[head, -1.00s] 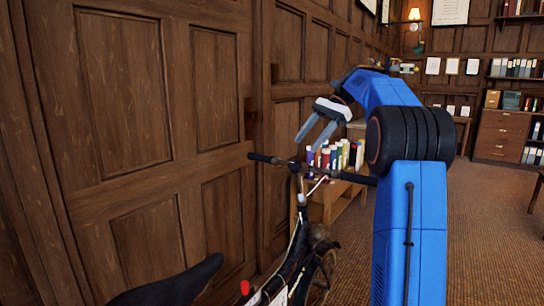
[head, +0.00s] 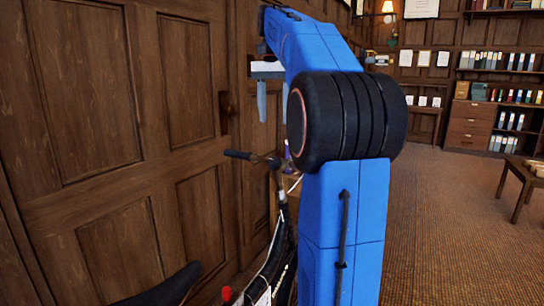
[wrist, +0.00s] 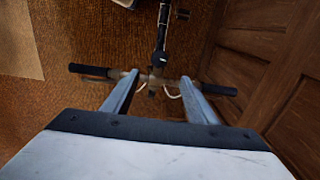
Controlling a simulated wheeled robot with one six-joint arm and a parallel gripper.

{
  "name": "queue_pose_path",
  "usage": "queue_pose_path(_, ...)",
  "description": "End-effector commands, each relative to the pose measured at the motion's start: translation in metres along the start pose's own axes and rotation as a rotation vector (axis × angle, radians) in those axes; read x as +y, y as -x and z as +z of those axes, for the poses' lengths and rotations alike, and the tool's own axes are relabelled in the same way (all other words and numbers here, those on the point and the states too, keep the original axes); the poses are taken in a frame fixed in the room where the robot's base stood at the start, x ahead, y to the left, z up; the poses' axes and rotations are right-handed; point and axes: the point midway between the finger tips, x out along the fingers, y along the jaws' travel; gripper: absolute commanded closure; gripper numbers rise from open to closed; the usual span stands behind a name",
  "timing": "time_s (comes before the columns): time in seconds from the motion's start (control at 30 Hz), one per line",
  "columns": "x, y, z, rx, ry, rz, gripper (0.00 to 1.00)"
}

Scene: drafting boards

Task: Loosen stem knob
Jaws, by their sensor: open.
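The bicycle handlebar (head: 238,154) shows left of my arm in the head view, with its right side hidden behind the arm. In the wrist view I look down on the handlebar (wrist: 92,70) and the stem area (wrist: 156,78) at its middle. I cannot make out the stem knob clearly; a small dark part (wrist: 152,93) shows just below the stem. My gripper (head: 273,112) is open and empty, fingers pointing down, above the handlebar. In the wrist view my gripper (wrist: 159,78) has one finger on each side of the stem, with no contact visible.
A panelled wood wall (head: 80,90) stands close on the left. The bicycle saddle (head: 165,287) and a small red part (head: 226,293) are low in front. A wooden table (head: 525,180) stands at right. The carpet (head: 440,220) between is clear.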

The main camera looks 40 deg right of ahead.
Motion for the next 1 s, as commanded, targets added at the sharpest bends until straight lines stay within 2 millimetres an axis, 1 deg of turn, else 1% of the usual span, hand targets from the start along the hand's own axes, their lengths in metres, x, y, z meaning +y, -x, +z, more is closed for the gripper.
queue_pose_path(0.1, 0.001, -0.022, 0.001, -0.002, 0.000, 0.001, 0.47)
queue_pose_path(0.5, 0.000, -0.092, 0.001, -0.004, 0.000, 0.002, 0.47)
queue_pose_path(0.6, 0.000, -0.107, 0.001, -0.003, 0.000, 0.001, 0.47)
queue_pose_path(0.8, 0.000, -0.128, 0.001, -0.002, 0.000, 0.000, 0.47)
queue_pose_path(1.0, 0.000, -0.134, 0.001, -0.001, 0.000, -0.001, 0.47)
